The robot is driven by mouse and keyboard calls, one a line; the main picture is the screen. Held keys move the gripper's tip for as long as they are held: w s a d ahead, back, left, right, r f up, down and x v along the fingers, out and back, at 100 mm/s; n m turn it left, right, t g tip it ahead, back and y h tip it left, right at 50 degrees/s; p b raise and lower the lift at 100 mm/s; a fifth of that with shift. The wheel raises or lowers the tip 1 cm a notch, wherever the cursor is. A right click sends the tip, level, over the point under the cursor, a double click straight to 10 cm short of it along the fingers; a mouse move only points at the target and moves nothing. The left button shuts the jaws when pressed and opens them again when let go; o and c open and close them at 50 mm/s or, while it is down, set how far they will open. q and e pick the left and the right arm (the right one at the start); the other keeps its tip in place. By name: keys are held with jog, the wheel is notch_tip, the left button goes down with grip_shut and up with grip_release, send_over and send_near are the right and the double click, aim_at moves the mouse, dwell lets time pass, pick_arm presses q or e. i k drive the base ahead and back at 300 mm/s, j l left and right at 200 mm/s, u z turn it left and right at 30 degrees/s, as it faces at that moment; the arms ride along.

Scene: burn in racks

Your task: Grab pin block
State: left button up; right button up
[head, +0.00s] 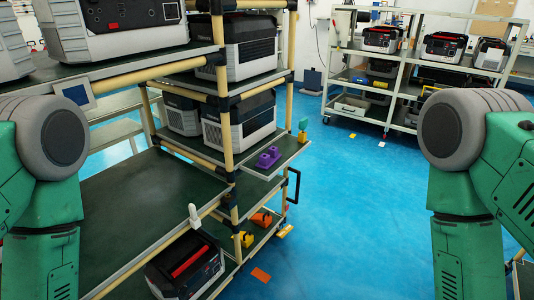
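A small purple block (268,157) with raised round parts sits on the dark shelf board at the right end of the rack in the head view. It may be the pin block; I cannot tell for sure. Nothing touches it from above. My green left arm fills the left edge and my green right arm fills the right edge, both well apart from the purple block. Neither gripper shows in this view.
The tan-pole rack holds several grey and black power units, such as one unit (240,122). Orange and yellow pieces (262,219) lie lower. Blue floor (345,215) is open right of the rack; a white rack (340,62) stands behind.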

aim_at(266, 161)
jog(key=i+l+u, duration=0.1)
jog(key=u, duration=0.45)
jog(key=i+l+u, duration=0.25)
jog(key=l, duration=0.5)
jog(key=l+u, duration=0.2)
jog(key=l, duration=0.55)
jog(key=i+l+u, duration=0.25)
jog(key=l, duration=0.55)
jog(key=k, duration=0.1)
